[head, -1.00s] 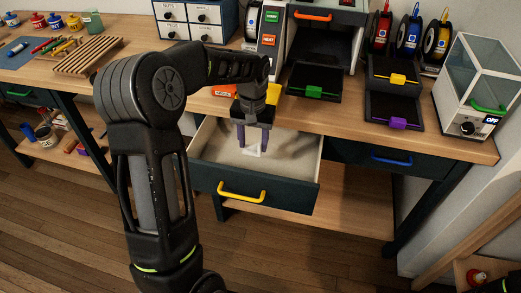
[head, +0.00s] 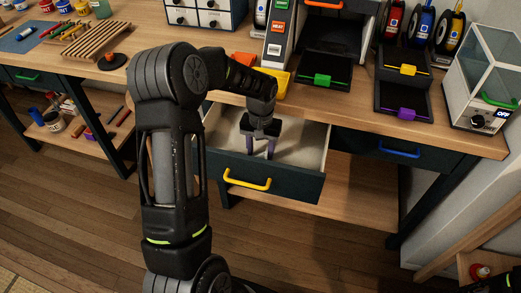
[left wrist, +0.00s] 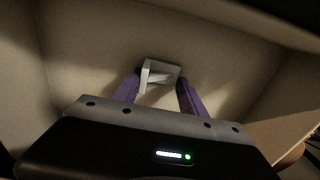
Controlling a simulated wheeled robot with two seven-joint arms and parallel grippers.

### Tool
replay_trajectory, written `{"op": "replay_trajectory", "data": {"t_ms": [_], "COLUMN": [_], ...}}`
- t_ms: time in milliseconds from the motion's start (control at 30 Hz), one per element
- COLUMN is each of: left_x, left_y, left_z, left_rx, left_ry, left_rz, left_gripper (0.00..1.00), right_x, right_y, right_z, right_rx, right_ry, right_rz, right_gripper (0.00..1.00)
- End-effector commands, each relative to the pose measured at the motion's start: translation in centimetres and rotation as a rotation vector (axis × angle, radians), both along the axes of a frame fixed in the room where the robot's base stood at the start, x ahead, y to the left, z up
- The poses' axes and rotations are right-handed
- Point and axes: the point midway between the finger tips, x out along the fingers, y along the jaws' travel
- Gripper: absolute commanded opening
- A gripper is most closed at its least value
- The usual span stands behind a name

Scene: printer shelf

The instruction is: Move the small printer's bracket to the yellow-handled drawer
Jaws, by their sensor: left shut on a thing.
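The drawer with the yellow handle (head: 247,181) is pulled open below the bench top, its pale inside visible. My left gripper (head: 259,153) reaches down into it, close behind the drawer front. In the left wrist view the white-grey bracket (left wrist: 147,76), an angular piece, sits between the purple fingertips of my left gripper (left wrist: 160,88), which is shut on it. The drawer floor lies behind it; I cannot tell whether the bracket touches it. The drawer front hides the bracket in the head view.
Black trays with green (head: 319,82), yellow (head: 404,68) and purple (head: 408,113) handles stand on the bench. A closed drawer with a blue handle (head: 398,151) is at the right. A glass-topped box (head: 482,75) stands at the bench's right end.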

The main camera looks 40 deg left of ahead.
Motion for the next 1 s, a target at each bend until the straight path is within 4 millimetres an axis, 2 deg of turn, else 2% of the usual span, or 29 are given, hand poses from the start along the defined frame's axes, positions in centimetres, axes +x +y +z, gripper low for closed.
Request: {"op": "replay_trajectory", "data": {"t_ms": [400, 433, 667, 1000], "left_x": [-0.01, -0.01, -0.01, -0.01], "left_y": [0.01, 0.01, 0.01, 0.02], "left_z": [-0.7, -0.53, -0.5, -0.07], "left_rx": [0.0, 0.0, 0.0, 0.0], "left_ry": [0.0, 0.0, 0.0, 0.0], "left_rz": [0.0, 0.0, 0.0, 0.0], "left_gripper": [0.0, 0.51, 0.7, 0.71], "right_x": [0.0, -0.01, 0.0, 0.0], "right_y": [-0.01, 0.0, 0.0, -0.01], "right_z": [-0.4, -0.25, -0.22, 0.13], "right_rx": [0.0, 0.0, 0.0, 0.0], "right_ry": [0.0, 0.0, 0.0, 0.0], "right_rz": [0.0, 0.0, 0.0, 0.0], "right_gripper": [0.36, 0.36, 0.36, 0.36]}}
